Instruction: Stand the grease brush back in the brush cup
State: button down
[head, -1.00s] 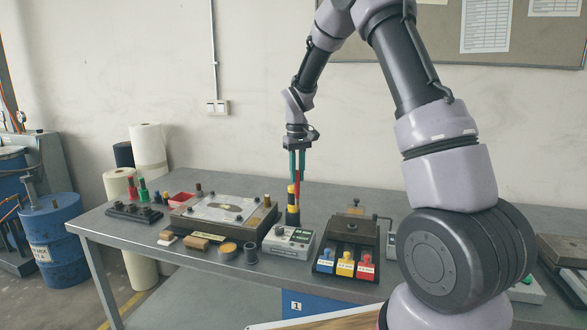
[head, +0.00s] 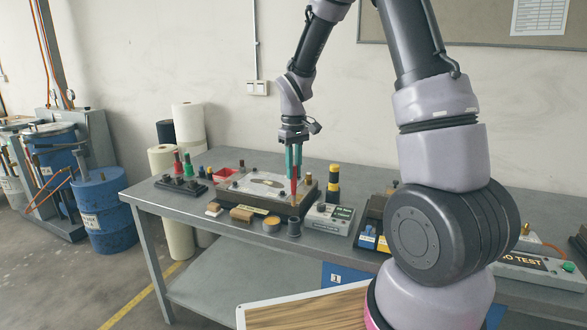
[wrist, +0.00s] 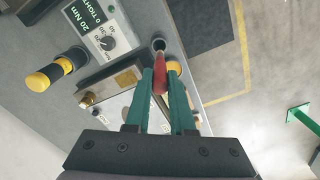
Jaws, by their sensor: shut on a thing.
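The grease brush, with its red body (head: 294,187), is held upright in my gripper (head: 293,172). The teal fingers are shut on it, and it also shows between them in the wrist view (wrist: 160,80). The brush cup (head: 294,228) is a small dark grey cylinder near the front of the bench, and in the wrist view its dark round mouth (wrist: 158,44) lies just beyond the brush's end. In the head view the brush hangs above the cup, apart from it. The brush's bristles cannot be made out.
A round yellow tin (head: 271,224) stands left of the cup. A grey torque tester (head: 329,217) is to its right, with a black-and-yellow tool (head: 332,185) standing behind. A flat fixture (head: 256,191) lies behind the cup. A wooden block (head: 242,213) lies left.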

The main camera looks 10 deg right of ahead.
aim_at(294, 195)
jog(key=shift+f, duration=2.25)
jog(key=shift+f, duration=2.55)
jog(key=c, duration=0.7)
grip_release()
notch_tip(294, 195, up, 11)
jog(key=shift+f, duration=0.1)
